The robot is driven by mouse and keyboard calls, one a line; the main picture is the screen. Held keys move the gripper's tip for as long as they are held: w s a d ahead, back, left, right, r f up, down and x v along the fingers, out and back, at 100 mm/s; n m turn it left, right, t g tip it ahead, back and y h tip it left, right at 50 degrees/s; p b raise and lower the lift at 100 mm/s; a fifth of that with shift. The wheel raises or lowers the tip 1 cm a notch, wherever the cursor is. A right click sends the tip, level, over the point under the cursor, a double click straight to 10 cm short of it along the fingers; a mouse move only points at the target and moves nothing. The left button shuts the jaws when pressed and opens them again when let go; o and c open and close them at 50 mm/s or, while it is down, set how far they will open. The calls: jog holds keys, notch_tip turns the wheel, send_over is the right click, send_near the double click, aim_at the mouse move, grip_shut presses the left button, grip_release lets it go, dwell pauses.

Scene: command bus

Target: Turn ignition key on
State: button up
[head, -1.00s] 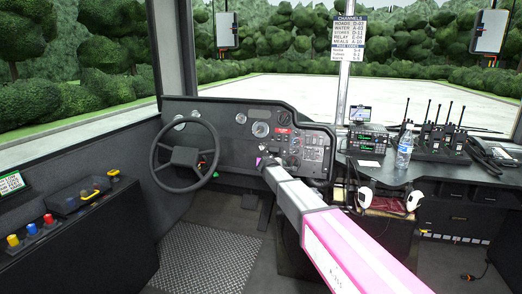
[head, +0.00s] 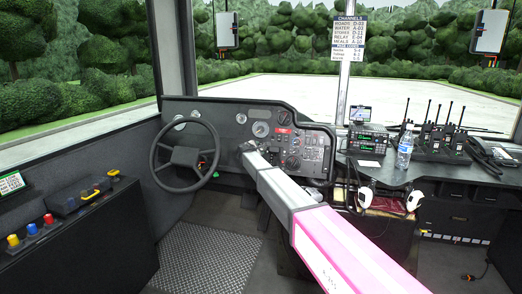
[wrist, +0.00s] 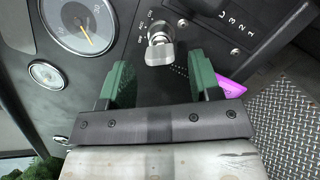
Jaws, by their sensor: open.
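A silver metal ignition switch or key head (wrist: 160,48) sticks out of the black dash panel in the wrist view, with small white labels beside it. My gripper (wrist: 160,76) is open, its two green fingers on either side just short of the silver piece, which lies between and slightly beyond their tips. I cannot tell any contact. A purple piece (wrist: 230,88) shows beside the right finger. In the head view my gripper is at the dash right of the steering wheel, and my arm hides the switch.
The steering wheel (head: 184,156) is left of my arm. Gauges (wrist: 78,22) and a numbered selector slot (wrist: 220,30) flank the silver piece. A side desk with radios (head: 368,138) and a water bottle (head: 404,150) stands right.

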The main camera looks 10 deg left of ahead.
jog(key=shift+x, duration=1.9)
grip_shut()
